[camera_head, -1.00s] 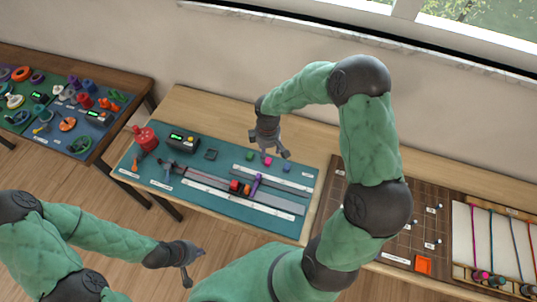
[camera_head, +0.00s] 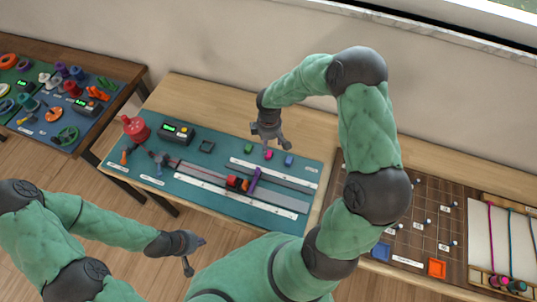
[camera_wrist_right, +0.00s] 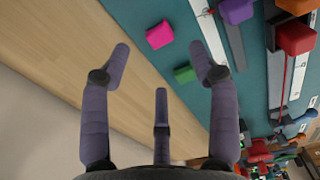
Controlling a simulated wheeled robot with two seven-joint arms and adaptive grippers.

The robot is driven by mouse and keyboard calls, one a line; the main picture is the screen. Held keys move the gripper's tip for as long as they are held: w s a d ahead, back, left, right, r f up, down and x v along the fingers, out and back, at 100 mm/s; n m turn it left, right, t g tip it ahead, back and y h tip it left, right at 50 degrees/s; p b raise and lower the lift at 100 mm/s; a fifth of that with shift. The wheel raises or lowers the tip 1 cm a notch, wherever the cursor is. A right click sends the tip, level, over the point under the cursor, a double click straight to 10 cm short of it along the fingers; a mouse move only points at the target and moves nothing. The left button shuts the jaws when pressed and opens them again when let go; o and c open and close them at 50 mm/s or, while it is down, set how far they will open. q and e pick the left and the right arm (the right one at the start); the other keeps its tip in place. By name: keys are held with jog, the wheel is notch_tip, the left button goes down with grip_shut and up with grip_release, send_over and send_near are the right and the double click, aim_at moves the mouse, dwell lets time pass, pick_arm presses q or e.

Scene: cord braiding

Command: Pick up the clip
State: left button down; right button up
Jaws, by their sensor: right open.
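Three small blocks lie in a row at the back of the teal mat: green (camera_head: 248,149), pink (camera_head: 268,155) and blue (camera_head: 289,160). I cannot tell which of these is the clip. My right gripper (camera_head: 268,142) is open and empty above the mat's back edge, near the green and pink blocks. In the right wrist view its spread fingers (camera_wrist_right: 162,65) frame the green block (camera_wrist_right: 185,75) and the pink block (camera_wrist_right: 159,35), touching neither. My left gripper (camera_head: 195,254) hangs off the table's front.
A red reel-like device (camera_head: 136,128) and a display box (camera_head: 177,132) stand at the mat's left. White and grey strips (camera_head: 235,195) cross the mat. A brown board (camera_head: 437,205) with pins lies to the right. Bare wood (camera_head: 205,95) runs behind the mat.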

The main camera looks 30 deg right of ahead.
aim_at(269, 153)
jog(key=f+b, duration=0.1)
jog(key=f, duration=0.7)
jog(key=shift+w+f, duration=0.2)
jog(key=c, duration=0.9)
